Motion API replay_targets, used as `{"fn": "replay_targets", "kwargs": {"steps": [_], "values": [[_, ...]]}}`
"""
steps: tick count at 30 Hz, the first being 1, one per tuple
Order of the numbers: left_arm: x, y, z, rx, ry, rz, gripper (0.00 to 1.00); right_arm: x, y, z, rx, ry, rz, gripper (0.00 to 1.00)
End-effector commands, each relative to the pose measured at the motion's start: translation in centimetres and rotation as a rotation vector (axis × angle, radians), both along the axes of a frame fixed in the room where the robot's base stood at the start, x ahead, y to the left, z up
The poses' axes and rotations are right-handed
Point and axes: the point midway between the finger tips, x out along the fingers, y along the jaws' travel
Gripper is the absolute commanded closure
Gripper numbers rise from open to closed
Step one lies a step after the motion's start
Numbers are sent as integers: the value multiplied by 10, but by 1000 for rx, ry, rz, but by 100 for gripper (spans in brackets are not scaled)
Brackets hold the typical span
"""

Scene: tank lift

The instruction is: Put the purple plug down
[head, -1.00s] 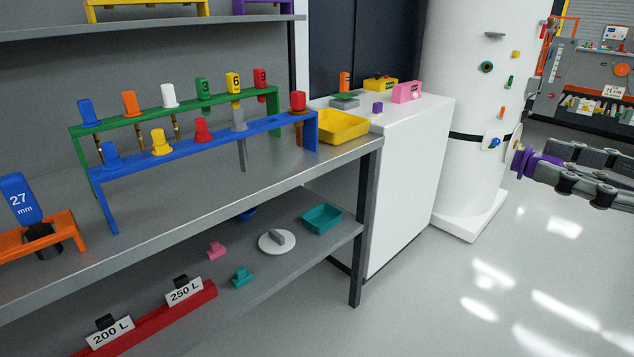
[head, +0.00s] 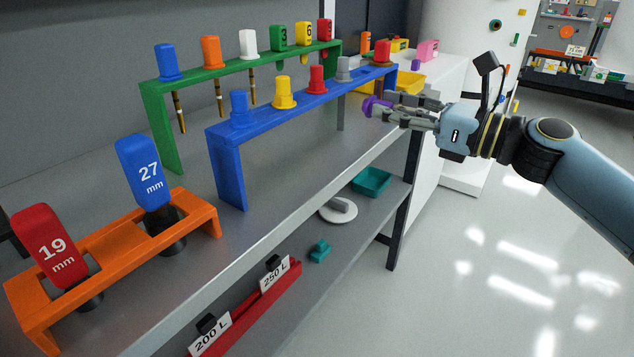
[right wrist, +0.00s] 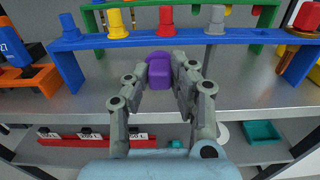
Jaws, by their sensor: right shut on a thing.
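My right gripper (head: 385,108) comes in from the right and is shut on the purple plug (head: 369,104). It holds the plug above the front part of the grey bench (head: 325,165), in front of the right half of the blue rack (head: 222,150). In the right wrist view the purple plug (right wrist: 159,68) sits between the fingertips (right wrist: 160,82), with the bench behind it. The plug's far end is hidden. My left gripper is not in view.
The blue rack holds blue, yellow, red and grey plugs. A green rack (head: 160,125) stands behind it. An orange holder (head: 110,250) with two sockets is at the left. A yellow tray (head: 412,83) is behind the gripper. The bench front is bare.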

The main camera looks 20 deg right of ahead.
Motion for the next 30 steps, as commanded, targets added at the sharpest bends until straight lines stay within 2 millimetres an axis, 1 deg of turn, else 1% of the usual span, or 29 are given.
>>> {"fn": "replay_targets", "kwargs": {"steps": [1,3,6,9,12,17,21,24,30], "values": [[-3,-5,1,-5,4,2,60,1,12,-4,9,0,1,100],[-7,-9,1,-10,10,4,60,3,30,-14,10,0,0,100],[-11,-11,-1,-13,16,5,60,5,56,-30,10,0,2,100],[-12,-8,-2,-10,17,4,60,7,77,-43,8,0,1,100],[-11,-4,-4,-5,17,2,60,8,92,-53,5,0,1,100],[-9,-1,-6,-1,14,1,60,9,101,-62,1,1,2,100],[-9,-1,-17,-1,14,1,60,8,101,-86,1,3,2,100],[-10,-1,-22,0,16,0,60,8,101,-98,1,2,2,100],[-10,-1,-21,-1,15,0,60,8,101,-98,1,-1,2,100]]}}
